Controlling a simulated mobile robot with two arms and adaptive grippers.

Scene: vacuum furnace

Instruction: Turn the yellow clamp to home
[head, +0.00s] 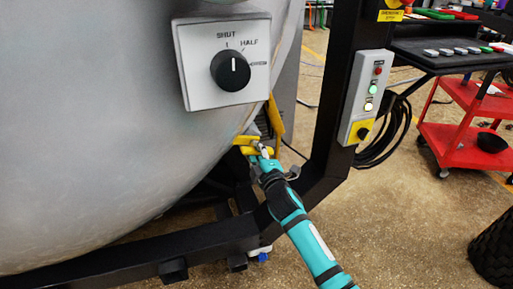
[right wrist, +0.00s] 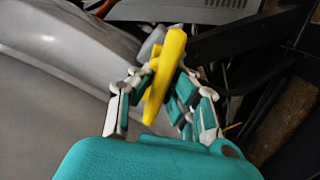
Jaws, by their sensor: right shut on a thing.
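The yellow clamp (head: 246,141) sits low at the right edge of the large grey furnace body, partly hidden by my gripper in the head view. My right gripper (head: 266,158) is at the clamp. In the right wrist view the clamp's yellow handle (right wrist: 166,75) stands nearly upright, leaning a little right, between the fingers of my right gripper (right wrist: 160,92), which are shut on it. A grey piece shows behind the handle's upper end. My left gripper is in neither view.
A dial panel (head: 201,88) marked SHUT and HALF is on the furnace (head: 90,130) above the clamp. A black frame post (head: 339,90) with a button box (head: 366,97) stands to the right. A red cart (head: 461,149) is farther right. Open floor lies at lower right.

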